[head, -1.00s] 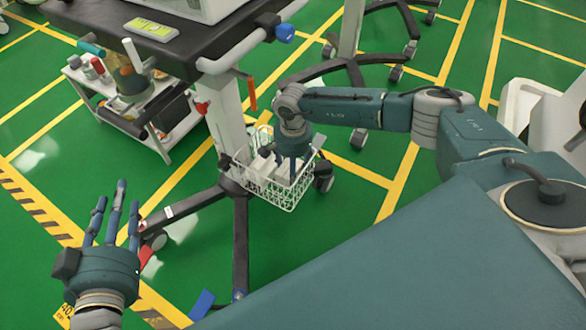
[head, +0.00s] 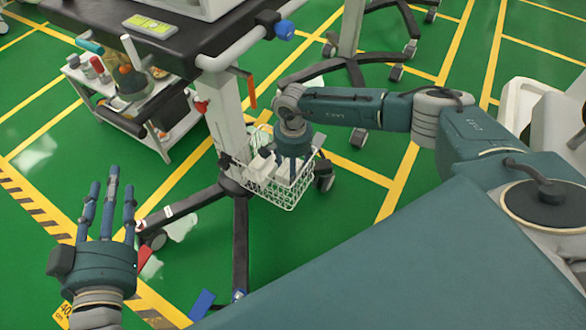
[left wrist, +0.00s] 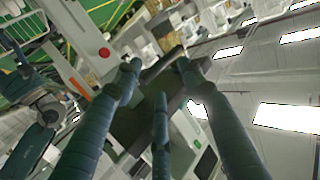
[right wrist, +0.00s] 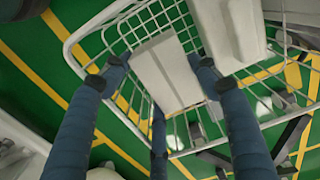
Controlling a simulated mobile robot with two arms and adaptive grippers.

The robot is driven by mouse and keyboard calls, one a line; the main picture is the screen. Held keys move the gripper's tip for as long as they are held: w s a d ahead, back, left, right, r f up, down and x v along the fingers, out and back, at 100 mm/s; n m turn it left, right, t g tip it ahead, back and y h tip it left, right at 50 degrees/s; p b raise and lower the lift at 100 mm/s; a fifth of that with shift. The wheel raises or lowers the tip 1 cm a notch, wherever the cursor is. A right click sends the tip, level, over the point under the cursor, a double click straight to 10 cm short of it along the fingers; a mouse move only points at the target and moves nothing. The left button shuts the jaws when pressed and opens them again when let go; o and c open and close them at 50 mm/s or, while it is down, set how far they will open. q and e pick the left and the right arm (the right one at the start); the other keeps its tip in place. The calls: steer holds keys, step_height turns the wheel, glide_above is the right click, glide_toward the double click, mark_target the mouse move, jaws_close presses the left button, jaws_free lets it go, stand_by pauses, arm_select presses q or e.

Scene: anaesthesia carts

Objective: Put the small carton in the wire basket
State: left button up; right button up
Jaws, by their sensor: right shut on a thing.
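The white wire basket (head: 283,194) hangs low on the cart's post in the head view. My right gripper (head: 291,158) reaches down into it from above. In the right wrist view its fingers (right wrist: 160,85) are shut on the small white carton (right wrist: 166,72), which lies within the outline of the basket (right wrist: 76,46). I cannot tell whether the carton touches the basket's floor. In the head view the carton is mostly hidden by the hand. My left gripper (head: 110,190) is open and empty at the lower left, well away from the basket; its fingers also show in the left wrist view (left wrist: 158,80).
Another white object (right wrist: 232,30) is in the basket beside the carton. The dark cart top (head: 180,45) with its rail stands above and behind the basket. A small white trolley (head: 170,140) with bottles stands at the left.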

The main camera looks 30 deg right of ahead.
steer(key=shift+f, duration=0.2)
steer(key=o, duration=0.9)
arm_select(q)
steer(key=shift+w+d+r+t, duration=0.1)
steer(key=shift+r+t, duration=0.15)
steer(key=shift+r, duration=0.35)
steer(key=shift+w+d+r+t, duration=0.1)
steer(key=shift+r+t, duration=0.15)
steer(key=shift+r, duration=0.3)
arm_select(e)
steer(key=shift+o, duration=0.2)
arm_select(q)
steer(key=shift+f, duration=0.1)
